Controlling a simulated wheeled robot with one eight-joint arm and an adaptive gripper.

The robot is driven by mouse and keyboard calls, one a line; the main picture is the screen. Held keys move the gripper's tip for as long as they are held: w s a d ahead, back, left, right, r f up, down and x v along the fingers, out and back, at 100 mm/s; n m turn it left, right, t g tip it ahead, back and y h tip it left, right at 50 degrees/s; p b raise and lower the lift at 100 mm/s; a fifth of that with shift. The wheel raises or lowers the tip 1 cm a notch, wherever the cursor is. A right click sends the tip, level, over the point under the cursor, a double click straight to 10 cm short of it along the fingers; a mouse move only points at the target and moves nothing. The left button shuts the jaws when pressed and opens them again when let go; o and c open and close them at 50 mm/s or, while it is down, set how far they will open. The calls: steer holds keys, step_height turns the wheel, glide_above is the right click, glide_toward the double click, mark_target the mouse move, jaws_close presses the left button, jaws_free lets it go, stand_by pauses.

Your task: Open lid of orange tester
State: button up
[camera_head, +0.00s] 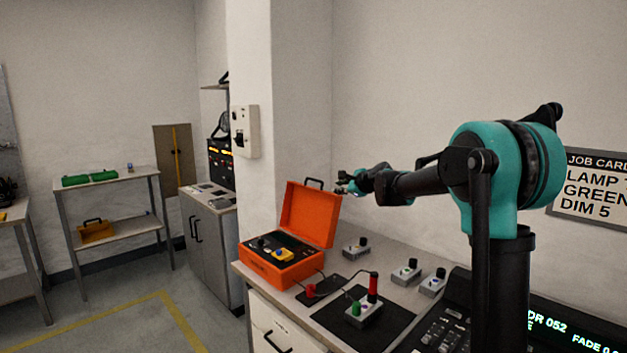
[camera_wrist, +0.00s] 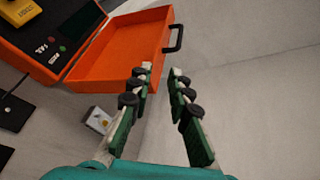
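The orange tester (camera_head: 267,269) sits at the left end of the bench. Its lid (camera_head: 309,213) stands raised and tilted back, with a black handle on its top edge. Inside the base is a dark panel with a yellow part and small knobs. My gripper (camera_head: 341,184) is beside the lid's upper right edge in the head view. In the wrist view the lid (camera_wrist: 120,48) and its handle lie just beyond my fingertips (camera_wrist: 161,69). The fingers are apart with nothing between them, and I see no contact with the lid.
Small grey boxes with knobs (camera_head: 356,248) stand on the bench right of the tester. A dark mat (camera_head: 388,325) holds a box with a green knob and a red-and-black probe. A console is at the right front. A wall stands behind the bench.

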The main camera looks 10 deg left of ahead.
mark_target(315, 180)
steer(key=w+a+f, duration=0.1)
steer(key=w+a, duration=0.3)
steer(key=w, duration=0.2)
steer(key=w+a+f+m, duration=0.1)
steer(key=w+a, duration=0.3)
steer(key=w, duration=0.2)
steer(key=w+a+f+m, duration=0.1)
steer(key=w+a, duration=0.3)
steer(key=w, duration=0.1)
steer(key=shift+w+t, duration=0.3)
steer(key=shift+w, duration=0.1)
jaws_close()
steer(key=shift+s, duration=0.1)
